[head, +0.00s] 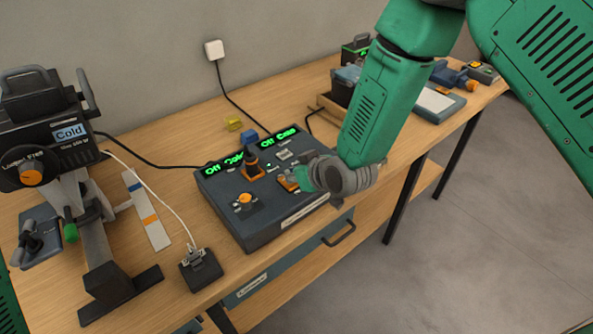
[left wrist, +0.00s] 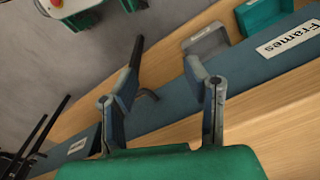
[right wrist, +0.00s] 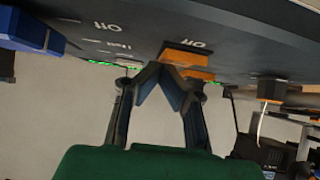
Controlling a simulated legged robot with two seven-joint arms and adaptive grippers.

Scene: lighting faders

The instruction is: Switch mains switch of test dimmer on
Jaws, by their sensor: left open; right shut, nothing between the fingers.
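My left gripper (left wrist: 167,58) is open and empty, away from the box, above a drawer front marked "Frames" (left wrist: 290,37).
The box also carries an orange knob (head: 246,199) and a black lever with an orange base (head: 251,163). A lamp-like device (head: 48,130) marked "Cold" stands at left. A small black block (head: 201,271) with a white cable lies in front. Yellow (head: 234,125) and blue (head: 249,138) blocks lie behind.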

